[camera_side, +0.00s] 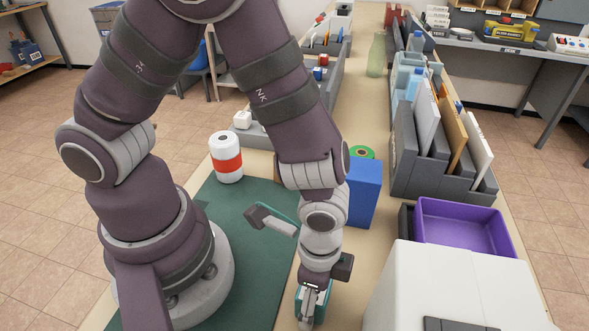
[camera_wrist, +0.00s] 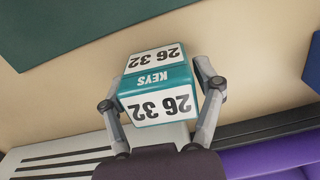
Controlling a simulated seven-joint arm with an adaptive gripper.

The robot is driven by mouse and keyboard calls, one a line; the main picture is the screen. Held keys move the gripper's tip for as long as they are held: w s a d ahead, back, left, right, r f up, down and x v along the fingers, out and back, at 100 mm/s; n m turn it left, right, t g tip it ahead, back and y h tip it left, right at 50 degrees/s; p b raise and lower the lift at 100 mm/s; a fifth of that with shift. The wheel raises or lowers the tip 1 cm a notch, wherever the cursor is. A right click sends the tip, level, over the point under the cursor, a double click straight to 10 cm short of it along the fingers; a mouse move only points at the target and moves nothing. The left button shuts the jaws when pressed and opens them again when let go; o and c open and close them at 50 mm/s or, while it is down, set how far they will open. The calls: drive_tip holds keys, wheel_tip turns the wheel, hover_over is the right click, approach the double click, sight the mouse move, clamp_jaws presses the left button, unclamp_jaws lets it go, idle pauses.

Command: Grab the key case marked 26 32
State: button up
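The key case (camera_wrist: 155,90) is a teal block with white labels reading 26 32 on two faces and the word KEYS between them. In the wrist view it sits between the two fingers of my gripper (camera_wrist: 160,72), with a fingertip against each side. In the side view my gripper (camera_side: 312,303) is low over the front of the table, and the teal case (camera_side: 325,297) shows only in part behind the fingers. My gripper appears shut on the case. Whether the case still touches the table is hard to tell.
A purple tray (camera_side: 463,224) and a white machine (camera_side: 455,290) stand on the right. A blue box (camera_side: 364,192), a grey and teal tool (camera_side: 275,221) and a white roll with a red band (camera_side: 226,160) are near my arm. Grey file sorters (camera_side: 420,170) stand behind.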

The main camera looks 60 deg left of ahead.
drive_tip(key=c, duration=0.8)
drive_tip(key=shift+r, duration=0.1)
